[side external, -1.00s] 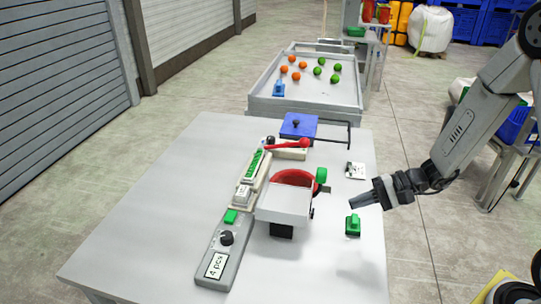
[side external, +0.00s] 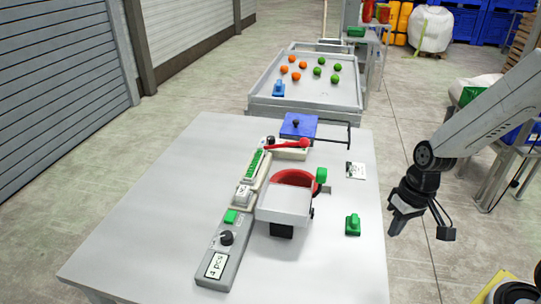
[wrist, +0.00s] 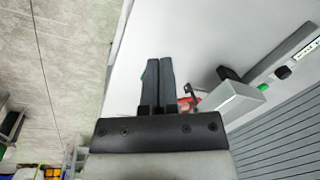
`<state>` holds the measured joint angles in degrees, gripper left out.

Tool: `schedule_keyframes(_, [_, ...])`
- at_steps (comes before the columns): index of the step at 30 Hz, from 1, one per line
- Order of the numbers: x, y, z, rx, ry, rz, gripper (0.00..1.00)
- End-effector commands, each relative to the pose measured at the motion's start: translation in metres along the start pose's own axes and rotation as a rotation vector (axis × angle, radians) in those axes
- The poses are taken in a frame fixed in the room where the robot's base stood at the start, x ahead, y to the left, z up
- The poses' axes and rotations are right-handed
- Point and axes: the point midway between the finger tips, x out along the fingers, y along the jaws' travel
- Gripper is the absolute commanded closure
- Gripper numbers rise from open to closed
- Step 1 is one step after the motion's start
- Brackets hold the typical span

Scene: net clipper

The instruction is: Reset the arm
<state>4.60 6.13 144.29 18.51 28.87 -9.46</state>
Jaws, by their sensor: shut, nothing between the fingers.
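My gripper (side external: 391,222) hangs just off the right edge of the table in the side view, pointing down and apart from everything. In the wrist view its two dark fingers (wrist: 158,82) lie side by side, shut with nothing between them. The net clipper (side external: 285,204), with a grey tray, red curved part and green knob, stands on the white table (side external: 150,215). It shows partly in the wrist view (wrist: 232,100), behind the fingers.
A green-handled piece (side external: 352,226) and a white card (side external: 356,170) lie near the table's right edge. A long grey feeder with a dial (side external: 226,238) and a blue box (side external: 298,126) are further left and back.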

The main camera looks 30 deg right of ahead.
Motion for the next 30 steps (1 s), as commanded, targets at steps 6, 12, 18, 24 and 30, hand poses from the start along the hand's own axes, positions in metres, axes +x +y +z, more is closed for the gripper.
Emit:
schedule_keyframes(6, [-0.014, 0.001, -0.013, -0.149, 0.138, 0.099, 1.00])
schedule_keyframes(12, [-0.020, -0.001, -0.018, -0.209, 0.195, 0.129, 1.00])
schedule_keyframes(18, [-0.021, -0.001, -0.019, -0.215, 0.201, 0.132, 1.00])
schedule_keyframes(24, [-0.021, -0.001, -0.019, -0.215, 0.201, 0.132, 1.00])
schedule_keyframes(30, [-0.021, -0.001, -0.019, -0.215, 0.201, 0.132, 1.00])
